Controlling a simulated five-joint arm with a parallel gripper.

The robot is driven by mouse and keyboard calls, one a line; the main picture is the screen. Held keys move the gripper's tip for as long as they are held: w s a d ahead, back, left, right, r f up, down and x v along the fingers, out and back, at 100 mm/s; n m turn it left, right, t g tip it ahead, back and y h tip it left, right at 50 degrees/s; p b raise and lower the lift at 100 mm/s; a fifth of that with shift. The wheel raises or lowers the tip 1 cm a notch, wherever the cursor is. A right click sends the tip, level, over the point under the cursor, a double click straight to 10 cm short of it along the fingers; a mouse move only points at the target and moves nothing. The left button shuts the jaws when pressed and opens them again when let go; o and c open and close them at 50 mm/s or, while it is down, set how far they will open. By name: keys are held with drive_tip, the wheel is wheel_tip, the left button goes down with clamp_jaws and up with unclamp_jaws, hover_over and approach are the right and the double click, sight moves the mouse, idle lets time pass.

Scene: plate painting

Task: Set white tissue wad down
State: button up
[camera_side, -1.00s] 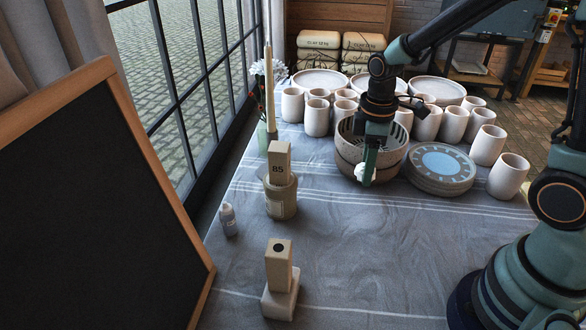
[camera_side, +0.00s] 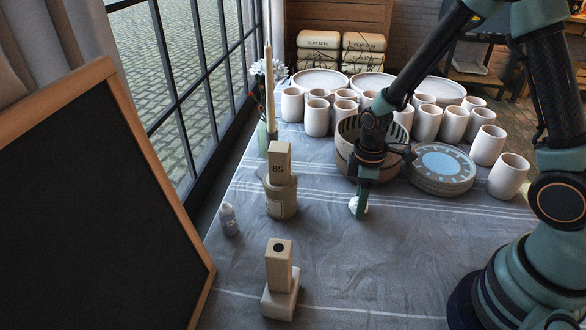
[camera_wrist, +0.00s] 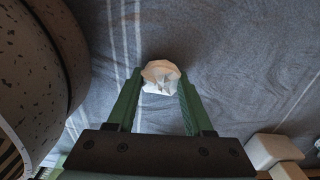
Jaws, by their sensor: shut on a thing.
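The white tissue wad (camera_side: 354,206) is small and crumpled. It is low over the grey tablecloth (camera_side: 400,250), in front of the speckled bowl (camera_side: 350,164). My gripper (camera_side: 360,205) points down and is shut on the wad. In the wrist view the wad (camera_wrist: 160,77) sits between the tips of the two green fingers, and my gripper (camera_wrist: 160,85) has a finger on each side of it. I cannot tell whether the wad touches the cloth.
A stack of painted plates (camera_side: 441,167) stands right of the bowl, with several pale cups (camera_side: 488,146) behind and beside it. A holder with a block marked 85 (camera_side: 279,162), a small bottle (camera_side: 229,219) and another block (camera_side: 279,265) stand to the left.

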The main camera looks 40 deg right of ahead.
drive_tip(key=shift+f, duration=0.15)
drive_tip(key=o, duration=1.3)
drive_tip(key=shift+s+a+r+m+t, duration=0.1)
drive_tip(key=shift+s+r+m+t, duration=1.15)
drive_tip(key=shift+r, duration=2.9)
drive_tip(key=shift+s+r+m+t, duration=0.7)
drive_tip(key=shift+r+m, duration=1.05)
drive_tip(key=shift+r, duration=2.35)
drive_tip(key=shift+s+a+r+m+t, duration=0.1)
drive_tip(key=shift+s+r+m+t, duration=1.15)
drive_tip(key=shift+r, duration=2.9)
drive_tip(key=shift+w+m+g, duration=0.15)
drive_tip(key=shift+m+g, duration=0.1)
drive_tip(key=shift+g, duration=0.15)
